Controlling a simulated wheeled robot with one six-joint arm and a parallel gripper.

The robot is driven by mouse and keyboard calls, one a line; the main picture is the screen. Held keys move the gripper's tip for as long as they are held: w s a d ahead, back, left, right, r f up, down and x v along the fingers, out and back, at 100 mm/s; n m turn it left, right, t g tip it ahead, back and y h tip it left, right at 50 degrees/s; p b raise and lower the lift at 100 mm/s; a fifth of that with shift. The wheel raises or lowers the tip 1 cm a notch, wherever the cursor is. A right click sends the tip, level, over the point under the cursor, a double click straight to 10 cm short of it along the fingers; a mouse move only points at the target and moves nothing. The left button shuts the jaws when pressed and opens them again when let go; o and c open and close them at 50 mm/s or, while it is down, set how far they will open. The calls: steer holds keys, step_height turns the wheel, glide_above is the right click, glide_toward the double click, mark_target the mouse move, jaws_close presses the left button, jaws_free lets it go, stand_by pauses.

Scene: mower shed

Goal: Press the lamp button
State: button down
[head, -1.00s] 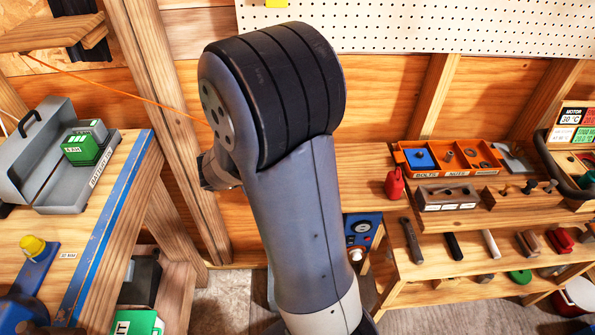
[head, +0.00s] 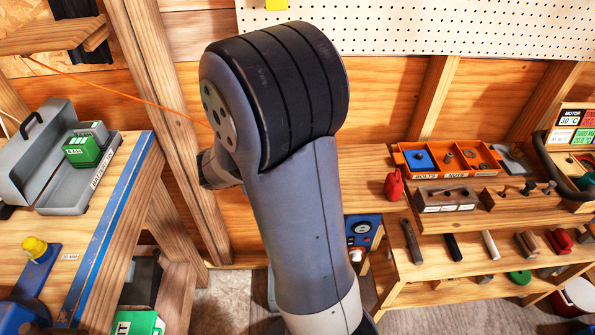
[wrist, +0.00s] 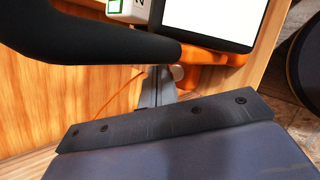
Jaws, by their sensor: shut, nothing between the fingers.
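In the wrist view, a lamp-like unit with a bright white panel (wrist: 208,20), a black frame and an orange body (wrist: 215,57) is at the top. A small round greyish knob (wrist: 177,73) shows at its lower left edge and may be the lamp button. My gripper (wrist: 156,86) shows as a narrow grey pair of fingers, shut and empty, its tips close to the knob. I cannot tell whether they touch. In the head view my arm hides the gripper and the lamp.
A thick black bar (wrist: 80,38) crosses the wrist view's upper left. In the head view, a workbench with a blue strip (head: 107,235) stands left. Right is shelving with an orange parts tray (head: 405,171), a red bottle (head: 394,186) and tools. An orange cord (head: 120,93) runs behind my arm.

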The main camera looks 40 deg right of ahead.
step_height(320, 180, up, 6)
steer(key=p, duration=0.4)
steer(key=shift+p, duration=0.3)
